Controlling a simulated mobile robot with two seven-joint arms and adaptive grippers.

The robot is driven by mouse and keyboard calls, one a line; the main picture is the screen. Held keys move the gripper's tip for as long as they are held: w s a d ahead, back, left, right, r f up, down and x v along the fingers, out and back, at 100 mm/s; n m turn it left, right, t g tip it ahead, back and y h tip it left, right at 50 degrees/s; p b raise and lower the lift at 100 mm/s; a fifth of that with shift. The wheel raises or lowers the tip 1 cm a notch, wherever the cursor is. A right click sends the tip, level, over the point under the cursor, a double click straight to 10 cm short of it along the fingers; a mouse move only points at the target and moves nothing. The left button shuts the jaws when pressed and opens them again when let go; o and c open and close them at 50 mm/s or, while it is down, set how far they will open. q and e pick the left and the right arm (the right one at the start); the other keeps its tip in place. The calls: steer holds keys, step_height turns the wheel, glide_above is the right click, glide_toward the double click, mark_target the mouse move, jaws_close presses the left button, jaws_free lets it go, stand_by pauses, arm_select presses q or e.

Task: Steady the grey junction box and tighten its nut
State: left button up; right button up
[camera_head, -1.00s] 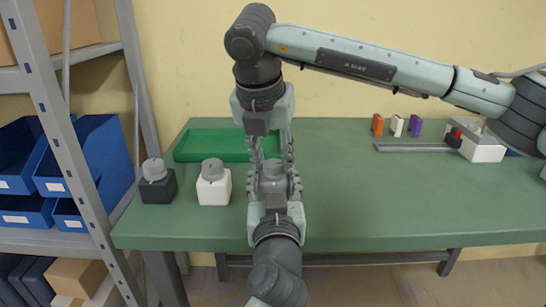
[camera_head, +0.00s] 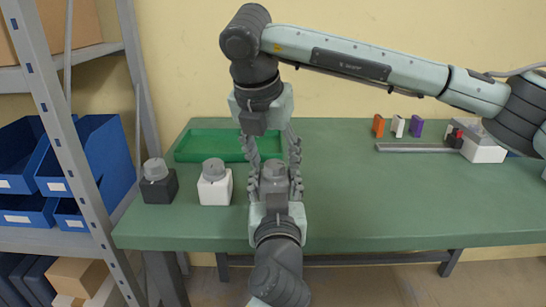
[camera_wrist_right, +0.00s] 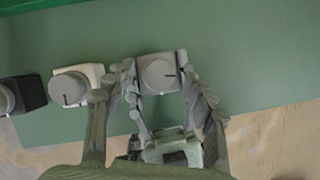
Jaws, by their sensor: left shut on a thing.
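The grey junction box (camera_wrist_right: 179,56) stands near the front of the green table. Its round grey nut (camera_wrist_right: 158,76), with a dark mark, is on top in the right wrist view. In the head view the nut (camera_head: 273,169) shows, while my left gripper (camera_head: 275,192) hides most of the box. My left gripper comes in from the front and is shut on the box. My right gripper (camera_wrist_right: 160,74) points down over the box. Its fingers are open, one either side of the nut, with gaps to it. Its fingers also show in the head view (camera_head: 273,178).
A white box (camera_head: 215,188) and a dark box (camera_head: 159,187), each with a grey nut, stand to the left. A green tray (camera_head: 210,146) lies behind. Coloured blocks, a grey bar (camera_head: 415,148) and a whitish box (camera_head: 485,151) are at the right. The right-front table is clear.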

steer(key=v, duration=1.2)
steer(key=shift+a, duration=0.1)
